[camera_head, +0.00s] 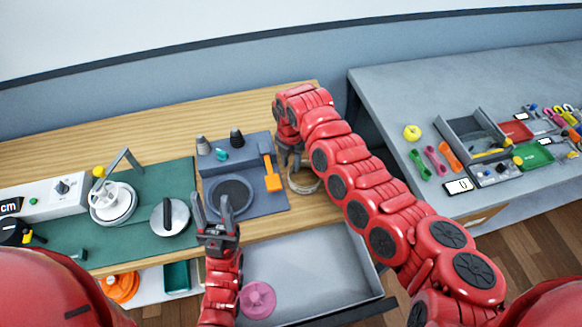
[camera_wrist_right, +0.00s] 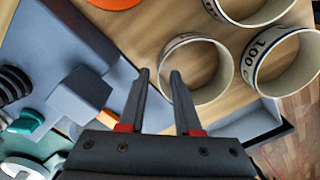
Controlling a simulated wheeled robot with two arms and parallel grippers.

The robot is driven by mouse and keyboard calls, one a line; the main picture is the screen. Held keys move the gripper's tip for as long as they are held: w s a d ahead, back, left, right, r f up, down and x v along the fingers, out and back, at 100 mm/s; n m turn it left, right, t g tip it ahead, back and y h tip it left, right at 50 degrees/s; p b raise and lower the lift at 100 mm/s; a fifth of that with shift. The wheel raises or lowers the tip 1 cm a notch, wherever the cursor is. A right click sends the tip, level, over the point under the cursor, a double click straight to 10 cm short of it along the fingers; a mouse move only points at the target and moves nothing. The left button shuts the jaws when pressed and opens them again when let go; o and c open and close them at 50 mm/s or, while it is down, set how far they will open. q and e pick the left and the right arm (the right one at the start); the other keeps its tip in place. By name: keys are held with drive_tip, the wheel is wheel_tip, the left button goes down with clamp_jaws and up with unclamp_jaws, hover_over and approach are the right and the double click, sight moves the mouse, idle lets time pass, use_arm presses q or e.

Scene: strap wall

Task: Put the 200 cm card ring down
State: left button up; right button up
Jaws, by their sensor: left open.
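A pale card ring (camera_head: 305,190) stands on the wooden worktop beside the grey board, below my right gripper (camera_head: 290,160). In the right wrist view, a ring (camera_wrist_right: 212,88) with dark print lies just past the tips of my right gripper (camera_wrist_right: 159,74). Its fingers are apart, one over the ring's opening and one outside its wall. I cannot read its print. Another ring (camera_wrist_right: 251,73) reads "100", and a third ring (camera_wrist_right: 236,19) is cut by the top edge. I cannot tell which is the 200 cm one. My left gripper (camera_head: 226,212) is open and empty.
The grey board (camera_head: 215,160) carries a round dark disc (camera_head: 230,195) and an orange tool (camera_head: 271,175). An open grey drawer (camera_head: 320,265) with a pink disc (camera_head: 257,299) lies in front. A green mat (camera_head: 150,250) is left; a grey table (camera_head: 400,100) with small items is right.

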wheel_tip(320, 180, up, 9)
drive_tip(key=b, duration=0.2)
drive_tip(key=shift+r, duration=0.2)
